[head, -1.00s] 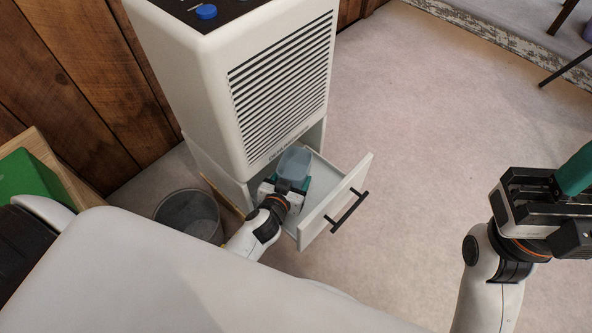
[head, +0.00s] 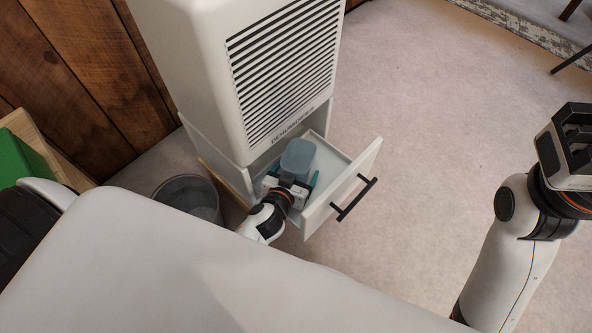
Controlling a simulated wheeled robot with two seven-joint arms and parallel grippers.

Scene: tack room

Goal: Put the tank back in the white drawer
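The tank (head: 297,157), a translucent blue-grey container, is inside the pulled-out white drawer (head: 343,186), towards its back, below the dehumidifier body. My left gripper (head: 296,172) reaches into the drawer from the front left. Its teal fingers are spread apart, close to the near side of the tank. Whether they touch it is hard to tell. The tank's lower part is hidden by the gripper. My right gripper (head: 572,140) is raised at the right edge, away from the drawer. Its fingertips do not show clearly.
The white dehumidifier (head: 205,90) stands above the drawer. The drawer's black handle (head: 356,199) faces the open floor (head: 420,130). A grey bin (head: 187,197) stands left of the drawer. A green object (head: 22,165) is on a wooden surface at the left, beside the plank wall.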

